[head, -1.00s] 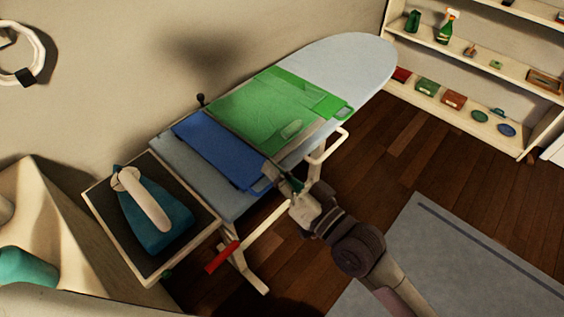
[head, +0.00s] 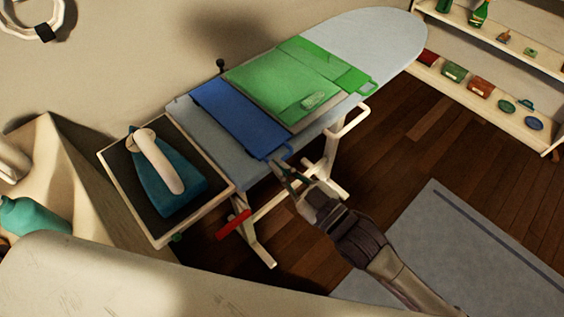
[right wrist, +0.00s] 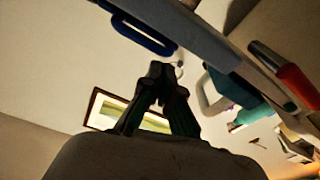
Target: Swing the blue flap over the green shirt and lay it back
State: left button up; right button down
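The blue flap (head: 235,118) lies flat on the left part of the ironing board, beside the green shirt (head: 285,80) and not over it. A blue loop handle (head: 284,152) sticks out from the flap's near end. It also shows in the right wrist view as a blue loop (right wrist: 140,32), above and left of the fingertips. My right gripper (head: 282,168) is just below the handle at the board's near edge. Its fingers (right wrist: 165,75) converge with nothing visible between them, and the loop appears apart from them. My left gripper is not in view.
The grey ironing board (head: 375,45) runs to the upper right. An iron (head: 165,175) stands on a dark tray (head: 118,160) at its left end. A red lever (head: 233,225) and a white rail (head: 348,124) stick out under the near side. Shelves (head: 470,70) stand at the right.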

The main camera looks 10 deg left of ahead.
jog(key=shift+f+n, duration=0.3)
jog(key=shift+n, duration=0.1)
dwell(0.3)
